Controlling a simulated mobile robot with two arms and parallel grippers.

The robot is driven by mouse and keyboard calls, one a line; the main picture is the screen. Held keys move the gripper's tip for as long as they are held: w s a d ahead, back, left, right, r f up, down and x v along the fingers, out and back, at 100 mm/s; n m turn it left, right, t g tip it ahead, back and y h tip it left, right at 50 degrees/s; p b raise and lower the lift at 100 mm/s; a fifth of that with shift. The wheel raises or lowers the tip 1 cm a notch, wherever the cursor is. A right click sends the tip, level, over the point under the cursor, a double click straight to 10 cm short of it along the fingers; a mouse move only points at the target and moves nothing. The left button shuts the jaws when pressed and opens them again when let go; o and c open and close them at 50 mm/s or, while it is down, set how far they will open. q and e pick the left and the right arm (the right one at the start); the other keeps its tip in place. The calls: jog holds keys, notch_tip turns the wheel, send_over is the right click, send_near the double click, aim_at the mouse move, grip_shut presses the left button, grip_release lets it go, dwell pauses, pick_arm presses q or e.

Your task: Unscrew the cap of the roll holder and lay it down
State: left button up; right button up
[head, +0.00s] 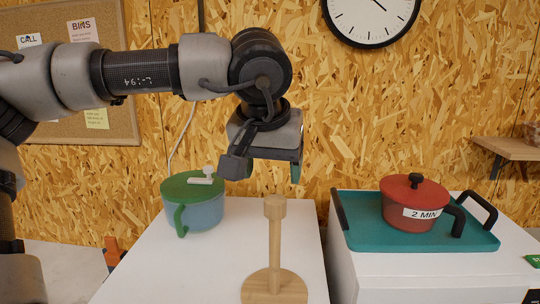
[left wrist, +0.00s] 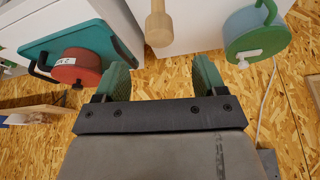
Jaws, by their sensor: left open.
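The wooden roll holder (head: 275,245) stands upright on the white bench top, with a round base and a thin post. Its cap (head: 275,207) sits on top of the post; in the left wrist view the cap (left wrist: 159,30) points toward the camera. My left gripper (head: 267,172) is open and empty, above and just behind the cap, pointing down. Its two green-padded fingers (left wrist: 162,80) are apart with nothing between them, and the cap lies beyond them. My right gripper is in neither view.
A blue pot with a green lid (head: 193,203) stands left of the holder. A red pot (head: 415,203) labelled "2 MIN" sits on a teal tray (head: 365,237) on the right-hand white unit. A gap separates the two white units. The chipboard wall is behind.

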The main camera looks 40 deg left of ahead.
aim_at(276, 199)
pick_arm(q)
jog(key=p+x, duration=0.1)
jog(key=x, duration=0.6)
jog(key=shift+w+f+p, duration=0.2)
jog(key=shift+f+p, duration=0.1)
jog(key=shift+f, duration=0.25)
jog(key=c, duration=1.1)
jog(key=shift+r, duration=0.15)
jog(key=shift+r+p, duration=1.7)
jog(key=shift+r, duration=0.7)
